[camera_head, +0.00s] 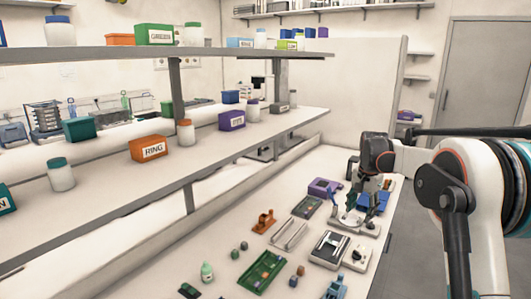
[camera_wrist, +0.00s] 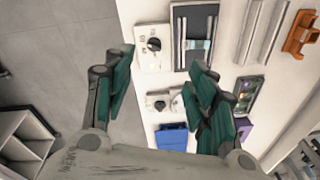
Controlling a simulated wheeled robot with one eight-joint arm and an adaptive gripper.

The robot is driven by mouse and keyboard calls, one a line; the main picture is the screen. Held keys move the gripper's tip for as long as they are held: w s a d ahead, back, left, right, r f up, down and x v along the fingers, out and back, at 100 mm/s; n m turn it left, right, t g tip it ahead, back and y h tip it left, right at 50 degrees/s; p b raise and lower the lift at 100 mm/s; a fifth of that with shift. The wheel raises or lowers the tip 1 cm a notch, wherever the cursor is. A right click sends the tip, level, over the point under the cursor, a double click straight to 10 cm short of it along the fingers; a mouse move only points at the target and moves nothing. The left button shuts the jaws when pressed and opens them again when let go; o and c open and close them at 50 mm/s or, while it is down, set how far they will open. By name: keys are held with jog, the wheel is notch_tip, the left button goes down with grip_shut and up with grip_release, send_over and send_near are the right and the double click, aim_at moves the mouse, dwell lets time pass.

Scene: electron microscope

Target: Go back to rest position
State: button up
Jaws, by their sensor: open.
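My gripper (camera_wrist: 160,78) is open and empty in the wrist view. Its two green-padded fingers are spread well apart above the bench (camera_wrist: 140,12) edge. A blue box (camera_wrist: 174,138) and a small white device (camera_wrist: 160,102) show below, between the fingers. In the head view my arm reaches in from the right, with its wrist over the far right part of the bench (camera_head: 235,220). The fingers there are small and mixed with the items behind, so their tips are hard to make out.
A grey-and-black device (camera_head: 330,248), a white knobbed device (camera_head: 357,257), an orange stand (camera_head: 263,221), metal rails (camera_head: 290,235) and a green tray (camera_head: 262,272) stand on the bench. Shelves (camera_head: 230,130) with boxes and jars are at left.

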jog(key=s+a+r+n+t, duration=0.1)
jog(key=s+a+r+n, duration=0.2)
jog(key=s, duration=0.4)
jog(key=s+a+r+t, duration=0.1)
jog(key=s+a+r, duration=0.2)
jog(key=s+r, duration=0.3)
jog(key=s+a+r+n+t, duration=0.1)
jog(key=s+a+r+n, duration=0.15)
jog(key=s, duration=0.55)
jog(key=s+a+f+n+t, duration=0.1)
jog(key=s+a+f+n, duration=0.1)
jog(key=s, duration=0.8)
jog(key=s+a+f+n+t, duration=0.1)
jog(key=s+f, duration=0.4)
jog(key=s, duration=0.6)
jog(key=shift+s+a+n+t, duration=0.25)
jog(key=shift+a+n+t, duration=0.15)
jog(key=shift+a+n, duration=0.45)
